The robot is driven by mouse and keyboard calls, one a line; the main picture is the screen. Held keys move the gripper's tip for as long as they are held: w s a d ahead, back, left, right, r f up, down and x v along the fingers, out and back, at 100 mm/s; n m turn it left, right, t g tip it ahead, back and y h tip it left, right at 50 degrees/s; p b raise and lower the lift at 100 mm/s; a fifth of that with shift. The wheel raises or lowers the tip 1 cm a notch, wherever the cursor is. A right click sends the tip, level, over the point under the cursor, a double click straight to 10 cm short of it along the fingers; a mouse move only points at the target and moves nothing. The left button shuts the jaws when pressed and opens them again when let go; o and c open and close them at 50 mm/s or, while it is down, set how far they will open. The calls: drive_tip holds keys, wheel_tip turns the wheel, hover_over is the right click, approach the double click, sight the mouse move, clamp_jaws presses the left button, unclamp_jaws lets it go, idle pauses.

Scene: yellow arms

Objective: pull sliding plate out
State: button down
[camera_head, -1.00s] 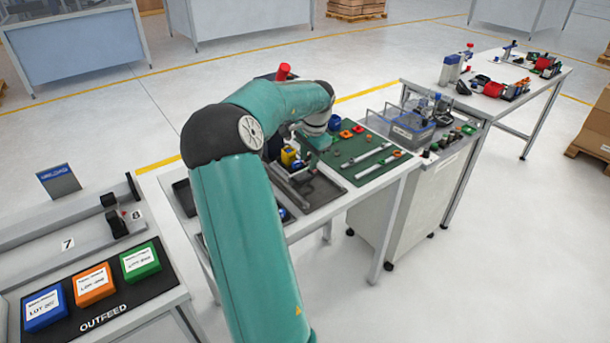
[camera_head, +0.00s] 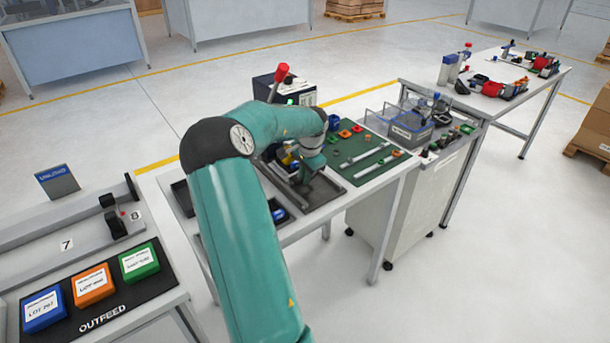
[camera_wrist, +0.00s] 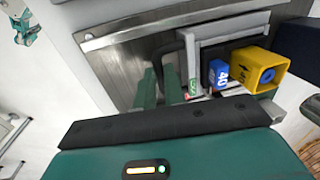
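The sliding plate (camera_wrist: 202,52) is a light grey frame on a brushed metal bed (camera_wrist: 125,65) in the wrist view. It carries a blue block marked 40 (camera_wrist: 219,74) and a yellow piece with a blue round centre (camera_wrist: 258,68). A dark bent handle (camera_wrist: 166,50) stands at its left side. My gripper (camera_wrist: 160,80) has its two green fingers close around or beside this handle, with a narrow gap between them. I cannot tell whether they touch it. In the head view my wrist hides the fingertips and much of the plate.
A black machine with a red-topped lever (camera_head: 280,78) stands behind my arm. A green mat (camera_head: 372,168) with small parts and rails lies to the right. A clear bin (camera_head: 407,132) stands farther right. The outfeed station (camera_head: 100,312) is at lower left.

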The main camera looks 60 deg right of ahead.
drive_tip(key=s+a, duration=0.5)
drive_tip(key=s, duration=0.6)
drive_tip(key=shift+s+a, duration=0.25)
drive_tip(key=shift+a, duration=0.15)
drive_tip(key=c, duration=1.5)
unclamp_jaws()
drive_tip(key=shift+s+a+r, duration=0.1)
drive_tip(key=shift+s, duration=0.1)
drive_tip(key=r, duration=0.4)
drive_tip(key=s+r, duration=0.1)
drive_tip(key=r, duration=0.4)
drive_tip(key=a+r, duration=0.1)
drive_tip(key=r, duration=0.3)
drive_tip(key=shift+s+r, duration=0.2)
drive_tip(key=shift+s, duration=0.15)
drive_tip(key=shift+w, duration=0.1)
